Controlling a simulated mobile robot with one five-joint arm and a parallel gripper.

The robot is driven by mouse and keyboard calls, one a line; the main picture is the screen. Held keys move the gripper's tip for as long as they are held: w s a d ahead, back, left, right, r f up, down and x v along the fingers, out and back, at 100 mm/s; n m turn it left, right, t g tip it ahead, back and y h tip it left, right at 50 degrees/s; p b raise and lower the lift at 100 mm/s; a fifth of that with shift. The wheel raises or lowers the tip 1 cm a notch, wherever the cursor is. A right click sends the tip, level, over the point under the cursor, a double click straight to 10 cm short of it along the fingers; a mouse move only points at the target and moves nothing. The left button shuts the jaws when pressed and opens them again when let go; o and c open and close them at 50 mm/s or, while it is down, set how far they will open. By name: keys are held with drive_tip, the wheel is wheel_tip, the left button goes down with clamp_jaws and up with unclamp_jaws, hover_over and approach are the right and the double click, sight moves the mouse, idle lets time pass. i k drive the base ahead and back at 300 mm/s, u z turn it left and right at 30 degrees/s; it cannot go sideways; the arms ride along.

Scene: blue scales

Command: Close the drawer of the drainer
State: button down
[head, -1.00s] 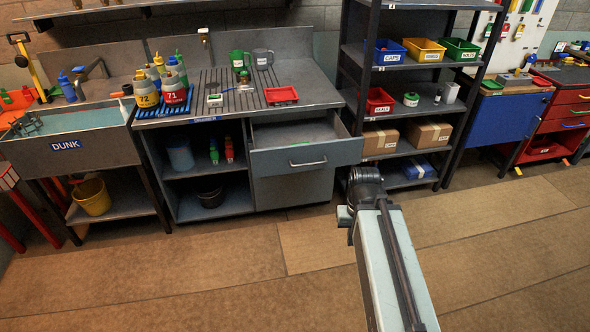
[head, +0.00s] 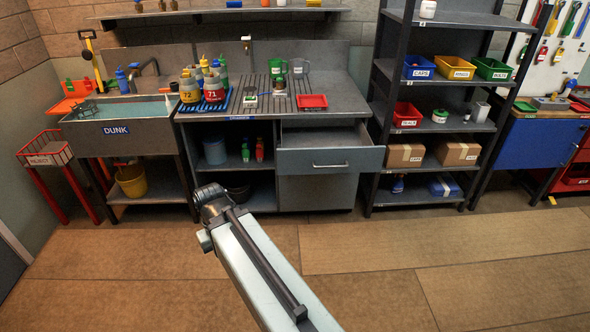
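The drainer (head: 355,105) is a grey cabinet with a ribbed top, in the middle of the head view. Its upper drawer (head: 300,162) is pulled out, and its inside shows behind the front panel. The drawer front has a light bar handle (head: 330,166). A plain panel (head: 318,194) lies below the drawer. My arm reaches up from the bottom of the view and ends in a dark part in front of the drainer's open shelves, left of the drawer and apart from it. The fingers of my gripper cannot be made out.
The dunk sink (head: 150,133) stands left of the drainer, with a yellow bucket (head: 131,181) below. A dark shelf rack (head: 392,75) with bins and boxes stands close to the drawer's right. A red wire basket (head: 45,150) is far left. The floor (head: 390,245) in front is clear.

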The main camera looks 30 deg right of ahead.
sight(339, 145)
drive_tip(key=u, duration=0.15)
drive_tip(key=i, duration=1)
drive_tip(key=z, duration=0.05)
